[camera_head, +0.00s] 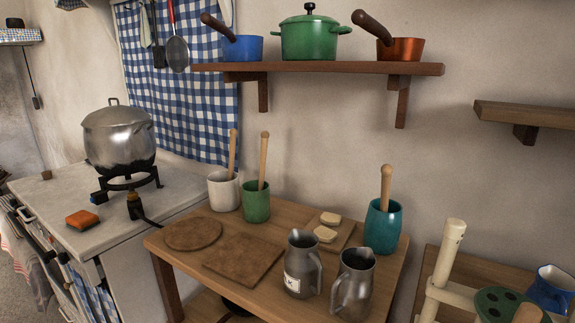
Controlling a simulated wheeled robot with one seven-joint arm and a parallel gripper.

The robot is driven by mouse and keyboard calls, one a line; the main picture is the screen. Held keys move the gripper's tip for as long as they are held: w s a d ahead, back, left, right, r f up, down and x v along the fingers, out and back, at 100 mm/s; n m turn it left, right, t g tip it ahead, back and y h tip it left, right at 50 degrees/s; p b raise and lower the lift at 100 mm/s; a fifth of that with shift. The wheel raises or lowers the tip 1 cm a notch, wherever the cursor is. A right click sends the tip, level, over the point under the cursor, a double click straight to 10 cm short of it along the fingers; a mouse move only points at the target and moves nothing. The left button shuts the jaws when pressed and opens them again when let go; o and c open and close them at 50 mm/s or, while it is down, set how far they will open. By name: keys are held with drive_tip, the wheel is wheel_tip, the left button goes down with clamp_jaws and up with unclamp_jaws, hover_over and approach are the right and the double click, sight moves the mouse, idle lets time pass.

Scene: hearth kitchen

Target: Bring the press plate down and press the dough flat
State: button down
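My gripper is not in this view. I cannot clearly make out a press plate. At the lower right, a pale upright post (447,250) joins a pale crossbar, beside a green disc (494,301) with dark round spots. A brown rounded end (527,314) stands in front of the disc, cut off by the bottom edge. I cannot tell whether these parts belong to a press.
The wooden table (224,289) holds a round board (193,234), a square board (243,258), two metal jugs (301,265) and a teal pot (382,228). A steel pot (119,136) sits on the stove at left.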

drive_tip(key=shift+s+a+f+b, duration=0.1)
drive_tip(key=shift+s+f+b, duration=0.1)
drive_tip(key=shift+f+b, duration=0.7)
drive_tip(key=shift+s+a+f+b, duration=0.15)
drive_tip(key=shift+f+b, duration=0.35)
drive_tip(key=shift+b, duration=0.75)
idle(1.2)
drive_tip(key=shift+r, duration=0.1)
idle(0.6)
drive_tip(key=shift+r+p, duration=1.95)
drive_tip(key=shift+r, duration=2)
